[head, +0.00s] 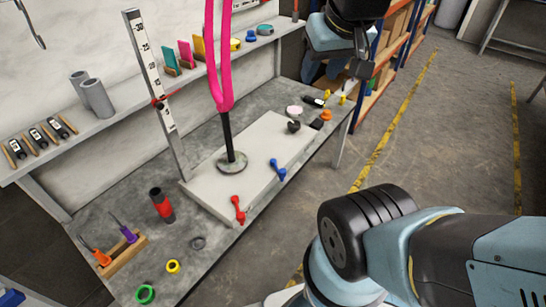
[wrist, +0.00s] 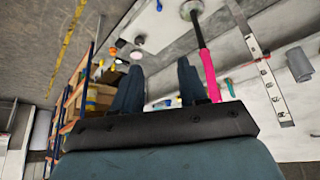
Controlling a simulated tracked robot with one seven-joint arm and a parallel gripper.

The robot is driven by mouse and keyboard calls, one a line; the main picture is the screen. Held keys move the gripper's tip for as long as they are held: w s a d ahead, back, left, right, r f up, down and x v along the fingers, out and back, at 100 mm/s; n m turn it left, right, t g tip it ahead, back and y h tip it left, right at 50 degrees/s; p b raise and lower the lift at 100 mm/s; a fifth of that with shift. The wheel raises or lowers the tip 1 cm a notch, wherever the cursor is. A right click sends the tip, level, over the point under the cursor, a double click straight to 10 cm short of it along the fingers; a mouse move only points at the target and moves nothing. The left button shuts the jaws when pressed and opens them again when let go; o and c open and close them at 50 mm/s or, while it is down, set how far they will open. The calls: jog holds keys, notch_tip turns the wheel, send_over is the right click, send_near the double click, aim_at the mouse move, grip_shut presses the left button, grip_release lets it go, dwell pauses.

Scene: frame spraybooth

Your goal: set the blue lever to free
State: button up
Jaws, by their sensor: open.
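The blue lever (head: 277,170) is on the right front part of a pale raised plate (head: 205,182) on the workbench. I cannot read any marking by it, so its setting is unclear. In the wrist view a small blue part (wrist: 159,5) at the top edge looks like this lever. My gripper (head: 361,68) is at the upper right of the head view, over the bench's far end and well apart from the lever. In the wrist view its two fingers (wrist: 160,68) stand apart with nothing between them.
A red lever (head: 238,209) is left of the blue one. A pink frame (head: 222,80) stands on a black post in the plate, near an upright scale (head: 150,80). A black knob (head: 293,126) and small coloured parts are at the far end. Shelves (head: 385,60) stand beyond.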

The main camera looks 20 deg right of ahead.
aim_at(283, 170)
jog(key=shift+o, duration=0.4)
jog(key=shift+o, duration=0.8)
jog(key=shift+w, duration=0.1)
jog(key=w+d+f+m+g+y, duration=0.4)
jog(key=w+f, duration=0.4)
jog(key=f, duration=0.3)
jog(key=w+d+f+m+g+y, duration=0.3)
jog(key=w+f+m+g+y, duration=0.15)
jog(key=w+f, duration=0.45)
jog(key=d+f+m+t+y, duration=0.3)
jog(key=f+m+y, duration=0.25)
jog(key=f, duration=0.95)
jog(key=d+f+m+t+y, duration=0.35)
jog(key=f+m, duration=0.25)
jog(key=f, duration=0.8)
jog(key=shift+g, duration=0.4)
jog(key=a, duration=0.4)
jog(key=w+a, duration=0.1)
jog(key=a, duration=0.3)
jog(key=w+a, duration=0.1)
jog(key=a, duration=0.4)
